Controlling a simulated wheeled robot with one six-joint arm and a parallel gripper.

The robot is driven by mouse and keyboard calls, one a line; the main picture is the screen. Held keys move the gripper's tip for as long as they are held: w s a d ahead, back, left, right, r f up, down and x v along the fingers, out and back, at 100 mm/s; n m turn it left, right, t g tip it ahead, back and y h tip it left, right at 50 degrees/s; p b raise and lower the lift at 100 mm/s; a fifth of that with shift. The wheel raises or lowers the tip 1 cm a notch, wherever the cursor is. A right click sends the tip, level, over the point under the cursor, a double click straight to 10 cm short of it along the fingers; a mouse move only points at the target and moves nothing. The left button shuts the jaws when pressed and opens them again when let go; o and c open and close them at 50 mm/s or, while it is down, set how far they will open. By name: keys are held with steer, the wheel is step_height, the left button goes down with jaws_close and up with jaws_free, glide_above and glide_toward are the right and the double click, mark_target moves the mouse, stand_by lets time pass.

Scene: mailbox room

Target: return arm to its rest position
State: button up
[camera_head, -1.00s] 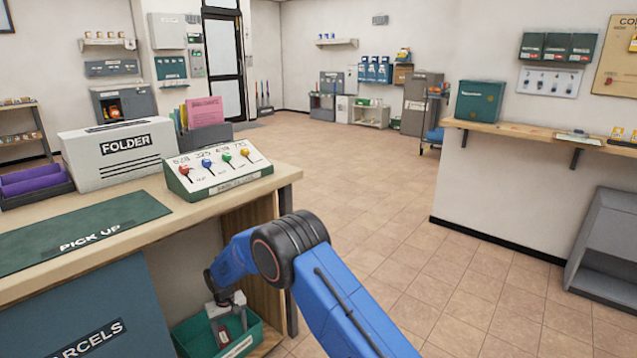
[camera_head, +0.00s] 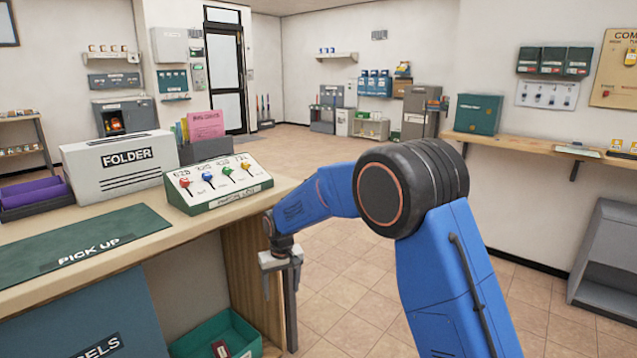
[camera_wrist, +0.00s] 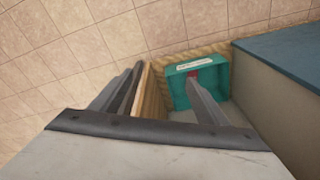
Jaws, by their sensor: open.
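My blue arm (camera_head: 440,262) is bent at a large black joint, and its forearm reaches left toward the counter's right end. My gripper (camera_head: 282,278) hangs pointing down beside the counter's wooden side panel, above and to the right of a teal bin. The teal bin (camera_head: 240,338) sits low under the counter and holds a dark red item (camera_head: 220,349). The bin also shows in the wrist view (camera_wrist: 222,82), where one finger partly hides the red item.
The counter (camera_head: 130,262) bears a panel with coloured keys (camera_head: 217,184), a white folder box (camera_head: 118,166) and a green pick-up mat (camera_head: 75,245). A wall shelf (camera_head: 545,147) and a grey cabinet (camera_head: 610,240) stand at right. The tiled floor between is open.

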steer(key=s+d+r+m+t, duration=0.1)
steer(key=s+d+r, duration=0.45)
steer(key=d, duration=0.35)
steer(key=s+d+r+m, duration=0.1)
steer(key=s+d+r, duration=0.4)
steer(key=d+r, duration=0.25)
steer(key=s+d+r+t, duration=0.1)
steer(key=s+d+r, duration=0.45)
steer(key=d, duration=0.35)
steer(key=s+d+m, duration=0.1)
steer(key=s+d, duration=0.6)
steer(key=s, duration=0.6)
steer(key=s+d+m+t, duration=0.1)
steer(key=s+d+m, duration=0.1)
steer(key=s+d, duration=0.6)
steer(key=shift+s+d+f+t+h, duration=0.2)
steer(key=shift+s+t+h, duration=0.15)
steer(key=shift+s, duration=2.5)
